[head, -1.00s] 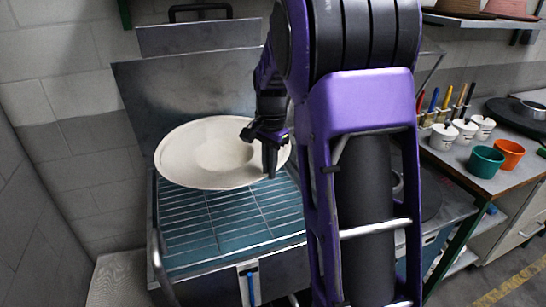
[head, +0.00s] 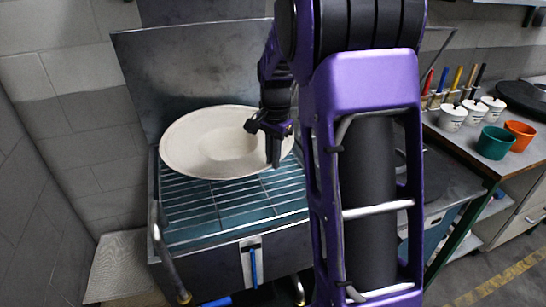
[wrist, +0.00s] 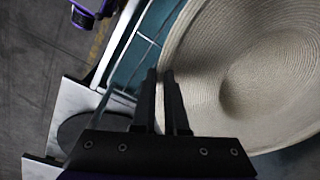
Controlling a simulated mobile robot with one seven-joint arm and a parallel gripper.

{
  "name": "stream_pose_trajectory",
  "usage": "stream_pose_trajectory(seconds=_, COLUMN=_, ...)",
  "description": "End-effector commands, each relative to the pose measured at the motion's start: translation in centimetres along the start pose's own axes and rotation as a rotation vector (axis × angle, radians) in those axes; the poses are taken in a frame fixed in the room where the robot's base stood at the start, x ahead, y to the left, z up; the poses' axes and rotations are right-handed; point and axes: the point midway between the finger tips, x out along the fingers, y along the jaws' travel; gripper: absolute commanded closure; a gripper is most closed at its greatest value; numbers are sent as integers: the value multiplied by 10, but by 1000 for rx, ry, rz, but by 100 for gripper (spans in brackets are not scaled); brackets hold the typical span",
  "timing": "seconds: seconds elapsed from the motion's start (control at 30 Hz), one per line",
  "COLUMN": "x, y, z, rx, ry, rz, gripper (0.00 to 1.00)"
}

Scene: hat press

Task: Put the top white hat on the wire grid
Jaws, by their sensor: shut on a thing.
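The white hat (head: 195,142) is a wide woven brim, seen in the head view over the back part of the wire grid (head: 230,205). It also fills the right of the wrist view (wrist: 245,70), with its hollow facing the camera. My gripper (head: 273,160) is at the hat's right edge, shut on the brim. In the wrist view my gripper's fingers (wrist: 162,90) are close together at the brim's edge. I cannot tell whether the hat touches the grid. No other white hat shows.
The grid sits on a metal basin with an upright metal back panel (head: 190,75). A bench at the right holds white cups (head: 452,117), a teal cup (head: 495,142) and an orange cup (head: 519,135). The grid's front is bare.

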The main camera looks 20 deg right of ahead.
Motion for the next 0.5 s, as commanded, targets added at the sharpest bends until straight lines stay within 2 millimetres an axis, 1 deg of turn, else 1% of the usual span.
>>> stream_pose_trajectory(seconds=0.5, x=4, y=0, z=0, rx=0, ry=0, rz=-1, gripper=100)
